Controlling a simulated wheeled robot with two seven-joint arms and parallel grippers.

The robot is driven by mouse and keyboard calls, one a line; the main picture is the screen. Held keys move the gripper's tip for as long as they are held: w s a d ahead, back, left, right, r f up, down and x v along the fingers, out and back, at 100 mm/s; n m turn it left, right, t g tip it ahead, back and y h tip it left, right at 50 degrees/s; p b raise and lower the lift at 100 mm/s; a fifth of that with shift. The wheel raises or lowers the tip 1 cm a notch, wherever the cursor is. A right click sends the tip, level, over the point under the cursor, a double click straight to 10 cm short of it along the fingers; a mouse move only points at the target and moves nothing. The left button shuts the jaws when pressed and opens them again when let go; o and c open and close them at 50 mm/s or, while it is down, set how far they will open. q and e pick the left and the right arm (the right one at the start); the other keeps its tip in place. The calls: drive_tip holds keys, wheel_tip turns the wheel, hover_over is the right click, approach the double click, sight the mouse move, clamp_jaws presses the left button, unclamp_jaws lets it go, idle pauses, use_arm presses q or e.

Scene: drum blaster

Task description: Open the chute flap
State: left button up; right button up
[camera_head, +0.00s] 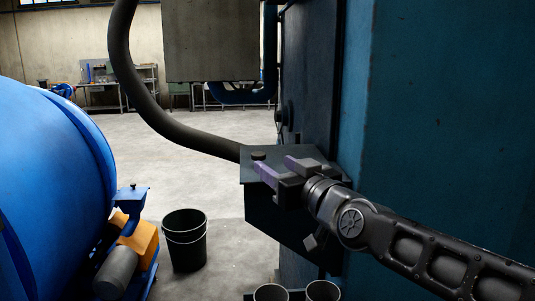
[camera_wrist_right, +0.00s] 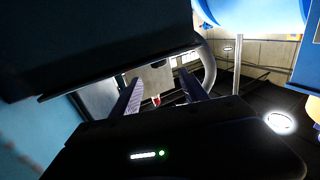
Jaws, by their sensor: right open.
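A dark box-like chute (camera_head: 262,211) juts from the side of the teal machine. Its flat top plate (camera_head: 246,165), which looks like the flap, carries a small dark knob. My right gripper (camera_head: 276,168) comes in from the right, with purple-lined fingers over the top plate. I cannot tell whether they touch it. In the right wrist view the two fingers (camera_wrist_right: 160,90) stand apart with nothing held between them. A dark plate (camera_wrist_right: 110,45) with a straight edge lies close above the fingers there. My left gripper is not in view.
The teal machine wall (camera_head: 440,120) stands close on the right. A thick dark hose (camera_head: 135,80) curves down behind the chute. A blue drum (camera_head: 50,170), a blue-orange motor unit (camera_head: 135,240) and a black bucket (camera_head: 184,240) stand left. Two cups (camera_head: 322,291) are below. Open floor lies behind.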

sight(261, 156)
drive_tip(key=shift+w+f, duration=0.1)
drive_tip(key=shift+w, duration=0.25)
drive_tip(key=b+x, duration=0.1)
drive_tip(key=x, duration=0.6)
drive_tip(key=shift+w+a, duration=0.1)
drive_tip(key=shift+c, duration=0.4)
clamp_jaws()
idle(0.8)
